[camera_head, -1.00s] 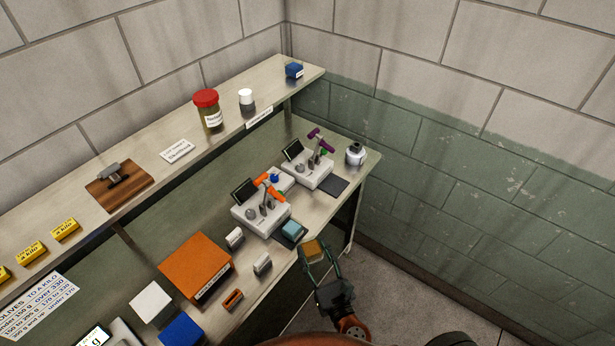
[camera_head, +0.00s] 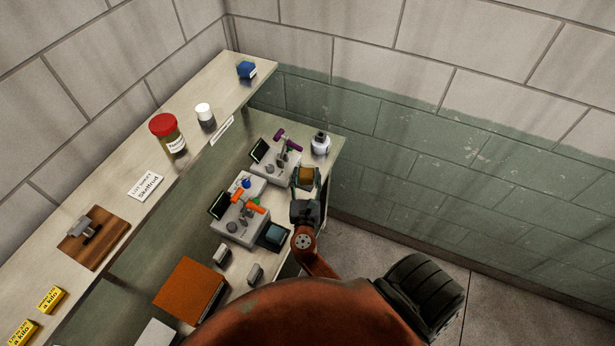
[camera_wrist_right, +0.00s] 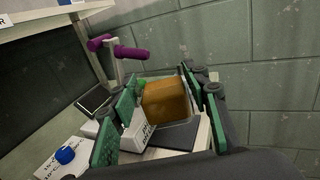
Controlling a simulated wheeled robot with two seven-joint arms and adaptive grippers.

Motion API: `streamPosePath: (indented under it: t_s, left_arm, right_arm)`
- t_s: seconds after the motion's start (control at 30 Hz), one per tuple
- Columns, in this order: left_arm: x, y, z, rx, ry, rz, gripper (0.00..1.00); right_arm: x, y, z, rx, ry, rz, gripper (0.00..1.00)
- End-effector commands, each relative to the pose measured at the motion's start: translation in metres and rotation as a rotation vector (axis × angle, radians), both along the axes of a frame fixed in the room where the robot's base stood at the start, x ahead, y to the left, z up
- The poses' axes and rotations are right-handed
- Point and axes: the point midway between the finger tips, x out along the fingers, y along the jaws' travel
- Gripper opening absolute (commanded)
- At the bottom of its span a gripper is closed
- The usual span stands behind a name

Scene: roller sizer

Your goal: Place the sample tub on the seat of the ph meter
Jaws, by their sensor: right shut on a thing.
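The sample tub, an amber-brown block (camera_head: 306,175), is held in my right gripper (camera_head: 307,180), which is shut on it. In the right wrist view the tub (camera_wrist_right: 165,101) sits between the green fingers, in front of the white instrument with the purple arm. That instrument (camera_head: 274,167) has a dark screen at the back. Its dark flat pad (camera_wrist_right: 172,136) shows below and behind the tub in the wrist view; I cannot tell the gap between them. The gripper mostly hides this pad in the head view. My left gripper is not in view.
A white round bottle (camera_head: 320,143) stands near the bench's far end. An orange box (camera_head: 189,289) is nearer. The upper shelf (camera_head: 226,90) runs behind.

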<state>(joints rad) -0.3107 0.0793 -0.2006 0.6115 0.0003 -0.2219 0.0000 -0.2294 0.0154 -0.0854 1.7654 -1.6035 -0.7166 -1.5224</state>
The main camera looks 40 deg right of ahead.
Motion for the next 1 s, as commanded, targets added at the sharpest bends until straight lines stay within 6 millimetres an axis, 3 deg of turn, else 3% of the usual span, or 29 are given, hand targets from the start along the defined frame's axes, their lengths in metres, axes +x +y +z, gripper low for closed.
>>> streamPosePath:
  t_s: [0.13, 0.4, 0.73, 1.0]
  left_arm:
    - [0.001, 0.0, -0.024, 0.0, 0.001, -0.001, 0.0]
    - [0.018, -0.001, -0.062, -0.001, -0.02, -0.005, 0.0]
    - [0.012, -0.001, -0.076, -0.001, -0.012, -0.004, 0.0]
    - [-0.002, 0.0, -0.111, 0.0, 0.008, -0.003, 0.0]
  right_arm:
    - [0.028, -0.024, -0.021, -0.001, -0.003, 0.001, 0.12]
    - [0.048, -0.044, -0.059, -0.001, -0.001, 0.0, 0.12]
    - [0.056, -0.054, -0.07, -0.001, -0.001, -0.001, 0.12]
    - [0.058, -0.056, -0.103, 0.0, 0.001, -0.002, 0.12]
